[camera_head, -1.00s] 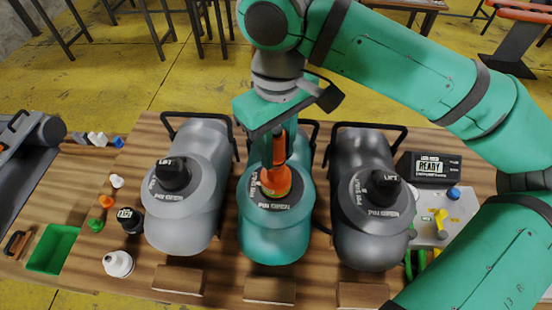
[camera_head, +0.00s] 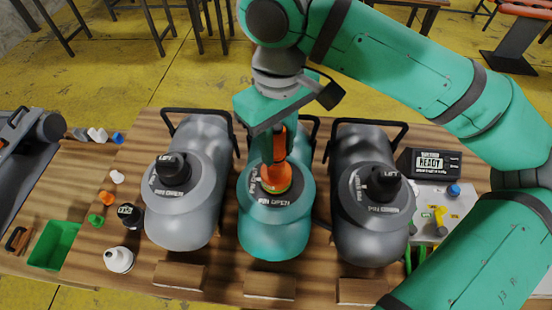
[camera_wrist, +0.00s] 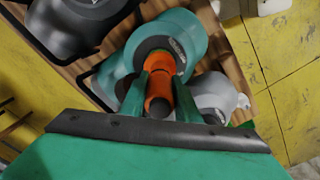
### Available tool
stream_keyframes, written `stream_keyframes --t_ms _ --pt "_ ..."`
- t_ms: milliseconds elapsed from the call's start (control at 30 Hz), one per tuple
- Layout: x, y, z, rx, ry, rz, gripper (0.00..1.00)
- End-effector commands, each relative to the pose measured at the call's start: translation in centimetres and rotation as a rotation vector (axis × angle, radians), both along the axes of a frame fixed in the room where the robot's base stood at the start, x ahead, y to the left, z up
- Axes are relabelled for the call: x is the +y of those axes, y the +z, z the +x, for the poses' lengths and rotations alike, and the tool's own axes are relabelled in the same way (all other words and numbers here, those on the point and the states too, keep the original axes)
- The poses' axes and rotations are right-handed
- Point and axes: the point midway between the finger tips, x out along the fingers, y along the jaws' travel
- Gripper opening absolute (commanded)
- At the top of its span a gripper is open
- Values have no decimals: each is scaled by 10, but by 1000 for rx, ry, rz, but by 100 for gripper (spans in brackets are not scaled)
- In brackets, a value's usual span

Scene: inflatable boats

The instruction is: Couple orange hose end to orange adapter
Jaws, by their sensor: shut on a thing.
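My gripper (camera_head: 277,150) points down over the teal boat (camera_head: 262,238), the middle one of three. It is shut on the orange hose end (camera_head: 276,160), which stands roughly upright over the boat's round dark valve plate. In the wrist view the hose end (camera_wrist: 159,83) lies between the two green fingers (camera_wrist: 160,98), with its far end at the valve. A wider orange piece with a yellowish rim (camera_head: 276,184), seemingly the orange adapter, shows right below it. The two look in line and very close or touching; I cannot tell whether they are joined.
Grey boats stand left (camera_head: 184,222) and right (camera_head: 370,232), with black LIFT caps. Small adapters, a black cap and a green tray (camera_head: 54,246) lie at the left. A READY box (camera_head: 432,163) and a valve panel (camera_head: 450,205) stand at the right.

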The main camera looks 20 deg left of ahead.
Motion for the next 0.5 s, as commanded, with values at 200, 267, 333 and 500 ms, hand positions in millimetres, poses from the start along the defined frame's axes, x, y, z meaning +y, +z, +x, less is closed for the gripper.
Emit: stream_keyframes --t_ms 200,267,333,500 --pt "0 -3 0 0 0 0 6" --pt "0 -4 0 0 0 0 6" --pt "0 -5 0 0 0 0 6" --pt "0 -8 0 0 0 1 6"
